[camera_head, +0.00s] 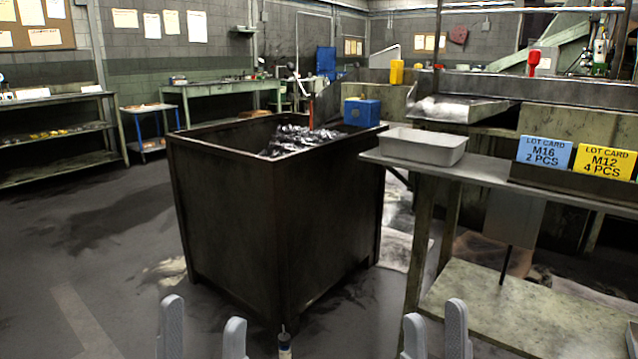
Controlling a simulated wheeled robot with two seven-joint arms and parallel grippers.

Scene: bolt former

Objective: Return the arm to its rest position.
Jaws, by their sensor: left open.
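My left gripper (204,332) shows at the bottom edge, left of centre. Its two pale grey fingers point up, are apart and have only floor between them. My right gripper (435,334) shows at the bottom edge, right of centre, in front of the bench leg. Its two fingers are also apart, with nothing seen between them. The arms behind both grippers are below the picture. Neither gripper touches the dark bin or the bench.
A tall dark bin (228,220) with metal scrap (300,138) stands ahead. A bench (480,170) at right bears a grey tray (422,146), a blue card (544,151) and a yellow card (604,160). A small tube-like thing (285,346) is between my grippers. Floor at left is clear.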

